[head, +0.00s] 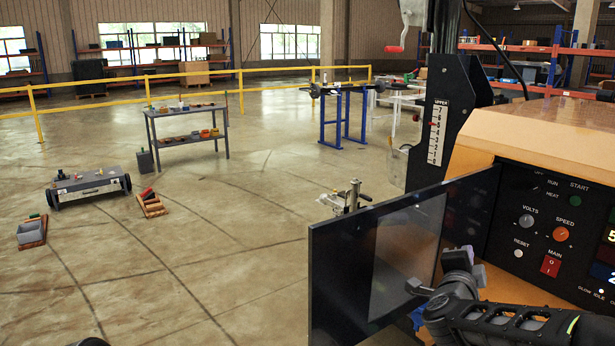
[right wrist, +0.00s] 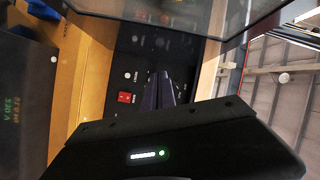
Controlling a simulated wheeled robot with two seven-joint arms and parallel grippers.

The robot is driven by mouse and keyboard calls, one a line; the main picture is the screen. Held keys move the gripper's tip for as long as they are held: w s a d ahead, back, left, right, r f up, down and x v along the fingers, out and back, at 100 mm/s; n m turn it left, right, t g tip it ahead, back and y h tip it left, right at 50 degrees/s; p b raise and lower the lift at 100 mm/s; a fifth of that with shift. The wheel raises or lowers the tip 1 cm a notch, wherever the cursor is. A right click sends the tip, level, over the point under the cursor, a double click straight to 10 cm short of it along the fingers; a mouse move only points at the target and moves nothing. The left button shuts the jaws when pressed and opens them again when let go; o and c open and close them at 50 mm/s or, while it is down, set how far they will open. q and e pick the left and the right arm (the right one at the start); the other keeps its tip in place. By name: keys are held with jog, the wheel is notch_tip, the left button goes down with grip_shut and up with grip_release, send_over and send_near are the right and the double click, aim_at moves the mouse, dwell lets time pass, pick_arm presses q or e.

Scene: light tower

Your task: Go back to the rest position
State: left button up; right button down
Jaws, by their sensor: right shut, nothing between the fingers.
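My right arm (head: 500,318) comes in at the lower right of the head view, in front of the orange machine. In the right wrist view my right gripper (right wrist: 160,90) is shut and empty, its dark fingers together in front of the black control panel (right wrist: 140,50). No object is between the fingers. I cannot tell from the pictures whether the fingers touch the panel. My left gripper is not in view.
The orange machine (head: 540,140) carries a red main switch (head: 550,266) and knobs. Its dark-framed clear door (head: 405,250) stands open close to my right arm. Left of it is open floor, with a grey cart (head: 90,185), a work table (head: 185,110) and yellow railing (head: 190,72).

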jog(key=s+a+f+n+g+y+p, duration=0.1)
jog(key=s+a+f+n+g+y, duration=0.2)
jog(key=a+f, duration=0.5)
jog(key=s+a+f+n+y, duration=0.3)
jog(key=a+f+n+y, duration=0.15)
jog(key=f, duration=0.75)
jog(key=s+a+f+n+g+y+p, duration=0.1)
jog(key=s+a+f+n+g+y, duration=0.15)
jog(key=a+f+n, duration=0.45)
jog(key=s+a+f+n+g+y+p, duration=0.1)
jog(key=s+a+f+g, duration=0.1)
jog(key=s+f, duration=0.4)
jog(key=s+a+f+n+g+y+p, duration=0.1)
jog(key=s+a+f+g, duration=0.2)
jog(key=s, duration=1)
jog(key=s+a+f+n+g+y+p, duration=0.1)
jog(key=s+a+f+g, duration=0.1)
jog(key=s+f, duration=0.7)
jog(key=shift+s+a+g, duration=0.3)
jog(key=shift+s+g, duration=0.4)
jog(key=shift+g, duration=0.15)
jog(key=shift+d, duration=0.1)
